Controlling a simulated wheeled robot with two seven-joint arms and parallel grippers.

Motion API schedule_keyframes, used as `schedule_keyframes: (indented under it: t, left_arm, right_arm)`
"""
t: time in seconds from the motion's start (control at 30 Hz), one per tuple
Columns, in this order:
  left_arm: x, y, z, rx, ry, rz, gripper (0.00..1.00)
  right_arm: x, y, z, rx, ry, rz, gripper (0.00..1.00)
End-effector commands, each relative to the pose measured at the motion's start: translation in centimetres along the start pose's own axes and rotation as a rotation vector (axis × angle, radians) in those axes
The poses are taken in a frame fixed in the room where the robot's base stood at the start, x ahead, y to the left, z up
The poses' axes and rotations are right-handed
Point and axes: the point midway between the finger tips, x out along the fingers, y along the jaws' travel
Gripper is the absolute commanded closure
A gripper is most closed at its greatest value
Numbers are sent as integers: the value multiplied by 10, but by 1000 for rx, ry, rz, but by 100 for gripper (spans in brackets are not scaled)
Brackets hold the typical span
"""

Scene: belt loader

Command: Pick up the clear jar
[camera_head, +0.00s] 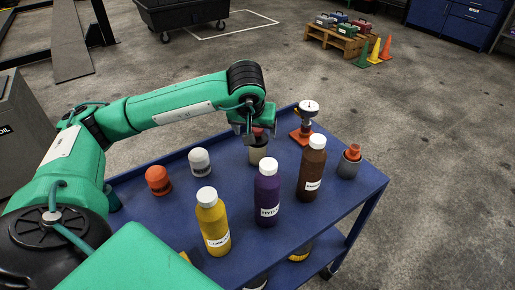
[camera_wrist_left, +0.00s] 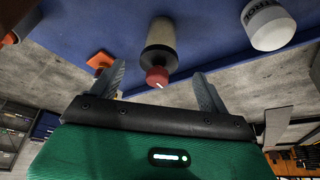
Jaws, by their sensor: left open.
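My left gripper (camera_head: 257,134) is at the jar's lid. In the left wrist view my left gripper (camera_wrist_left: 159,78) is open, with one finger on each side of the jar and visible gaps. The head view partly hides the jar's top behind the gripper. My right gripper is not in view.
Close by are a white jar (camera_head: 200,162), an orange jar (camera_head: 158,180) and a dial gauge on an orange base (camera_head: 307,120). Yellow (camera_head: 212,222), purple (camera_head: 266,195) and brown (camera_head: 312,170) bottles stand in front. A grey container (camera_head: 348,166) is at the right.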

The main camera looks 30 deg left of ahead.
Motion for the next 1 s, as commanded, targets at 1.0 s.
schedule_keyframes:
  t: [1.0]
  left_arm:
    - [94,-1,-5,0,1,0,22]
  right_arm:
    - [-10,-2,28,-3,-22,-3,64]
